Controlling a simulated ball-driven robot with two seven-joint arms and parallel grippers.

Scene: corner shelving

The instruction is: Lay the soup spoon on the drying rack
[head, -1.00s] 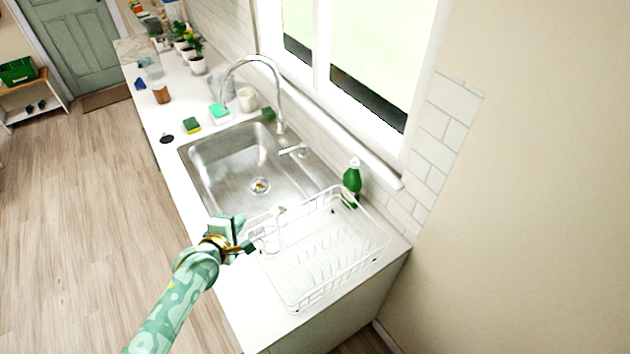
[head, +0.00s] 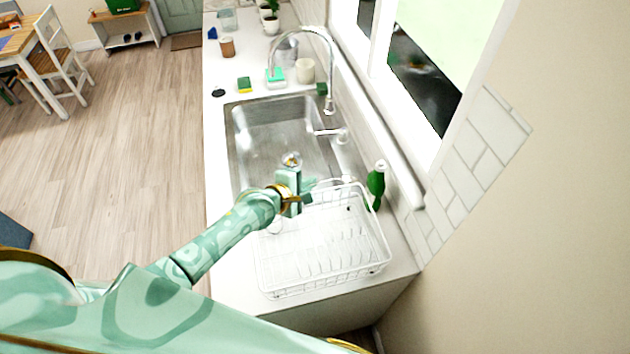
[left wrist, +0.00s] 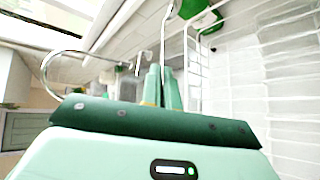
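The white wire drying rack (head: 345,268) stands on the counter at the near end of the sink, with its prongs bare. I cannot pick out the soup spoon for certain among the pale wires and the shiny sink. My right gripper is not in view.
The steel sink (head: 240,150) with its tall faucet (head: 332,75) lies beyond the rack. A green bottle (head: 376,186) stands right of the rack by the wall. Sponges, a white cup (head: 305,71) and a brown cup (head: 227,47) stand at the far counter.

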